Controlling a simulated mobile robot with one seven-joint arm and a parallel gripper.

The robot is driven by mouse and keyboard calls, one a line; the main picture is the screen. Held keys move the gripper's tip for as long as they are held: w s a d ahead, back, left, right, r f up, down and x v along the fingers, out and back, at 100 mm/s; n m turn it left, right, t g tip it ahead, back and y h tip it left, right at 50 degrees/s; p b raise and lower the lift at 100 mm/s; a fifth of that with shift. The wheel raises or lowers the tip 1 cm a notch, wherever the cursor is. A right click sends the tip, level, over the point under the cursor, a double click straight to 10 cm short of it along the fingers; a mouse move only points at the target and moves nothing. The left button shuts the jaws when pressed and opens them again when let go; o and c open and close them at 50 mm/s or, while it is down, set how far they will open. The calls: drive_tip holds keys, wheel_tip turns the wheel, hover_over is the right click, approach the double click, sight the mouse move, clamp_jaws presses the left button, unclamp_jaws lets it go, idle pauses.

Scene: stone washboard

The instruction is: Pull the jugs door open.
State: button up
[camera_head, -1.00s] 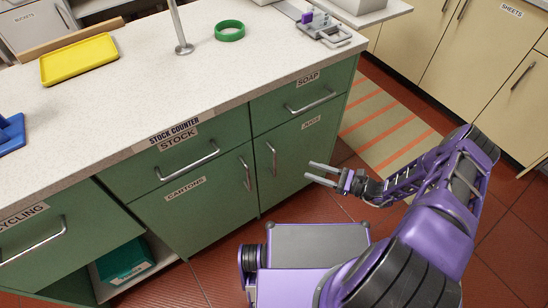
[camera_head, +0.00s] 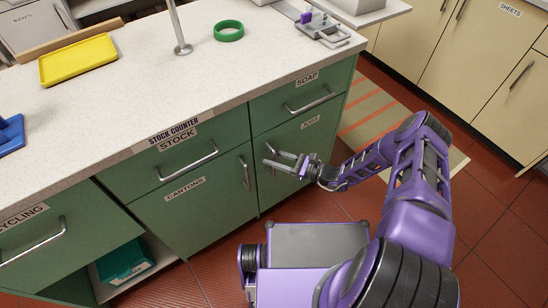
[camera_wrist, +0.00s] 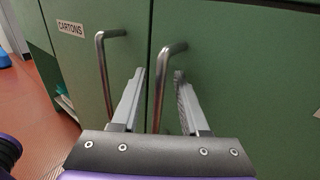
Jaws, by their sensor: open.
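The jugs door (camera_head: 277,192) is the green lower door at the right end of the counter, under a JUGS label (camera_head: 310,122). It looks shut. Its upright metal bar handle (camera_wrist: 162,80) shows in the wrist view, with the door face (camera_wrist: 240,75) behind it. My gripper (camera_head: 266,155) is open in front of this handle, its fingers pointing at the door. In the wrist view my gripper (camera_wrist: 160,73) has one finger on each side of the handle. I cannot tell whether either finger touches it. In the head view my fingers partly hide the handle.
The cartons door (camera_head: 205,205), with its own bar handle (camera_wrist: 103,75), is close on the left. The soap drawer (camera_head: 295,98) is above the jugs door. Red tiled floor (camera_head: 490,235) and a striped mat (camera_head: 372,120) lie to the right.

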clamp_jaws()
idle(1.4)
